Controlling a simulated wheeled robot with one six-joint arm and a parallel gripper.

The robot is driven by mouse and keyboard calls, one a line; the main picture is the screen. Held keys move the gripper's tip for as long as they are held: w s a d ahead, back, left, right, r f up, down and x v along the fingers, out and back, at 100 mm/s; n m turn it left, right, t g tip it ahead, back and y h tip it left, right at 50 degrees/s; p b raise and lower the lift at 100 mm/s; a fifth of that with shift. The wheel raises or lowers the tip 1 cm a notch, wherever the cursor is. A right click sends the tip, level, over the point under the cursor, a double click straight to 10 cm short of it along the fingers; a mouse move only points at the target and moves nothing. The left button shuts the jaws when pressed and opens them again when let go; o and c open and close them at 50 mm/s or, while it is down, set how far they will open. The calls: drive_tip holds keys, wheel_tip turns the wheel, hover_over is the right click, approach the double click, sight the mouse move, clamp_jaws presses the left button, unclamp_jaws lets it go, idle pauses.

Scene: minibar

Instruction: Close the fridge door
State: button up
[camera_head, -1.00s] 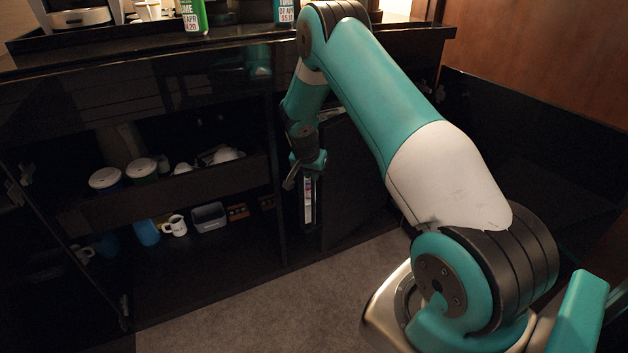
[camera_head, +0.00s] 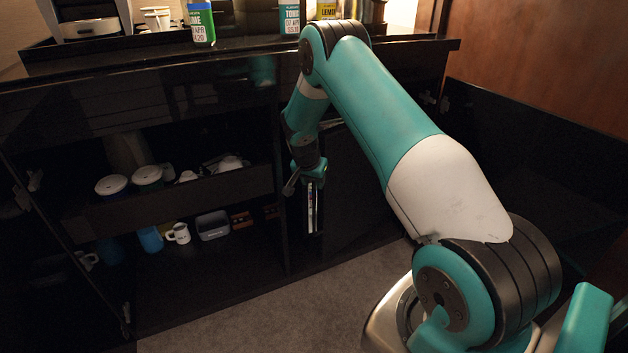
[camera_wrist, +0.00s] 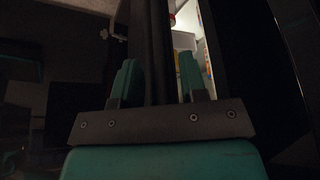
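The fridge door, which looks like the dark panel (camera_head: 352,195) right of a narrow lit gap (camera_head: 311,210), stands ajar in the head view. My gripper (camera_head: 306,184) is at the upper end of this gap, pointing down. In the wrist view, the two teal fingers of my gripper (camera_wrist: 161,82) are apart, with a dark upright edge (camera_wrist: 151,40) in line between them. The lit fridge interior (camera_wrist: 186,42) shows just right of that edge. Whether the fingers touch the edge cannot be told. My wrist hides the top of the gap.
An open cabinet left of the fridge holds lidded containers (camera_head: 148,175), a white mug (camera_head: 178,233) and a grey bin (camera_head: 213,225). Grey carpet (camera_head: 260,310) lies clear in front. A dark panel stands at right (camera_head: 520,170).

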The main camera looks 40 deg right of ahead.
drive_tip(key=p+v, duration=0.3)
drive_tip(key=v, duration=1.4)
drive_tip(key=shift+a, duration=0.15)
drive_tip(key=shift+r, duration=0.1)
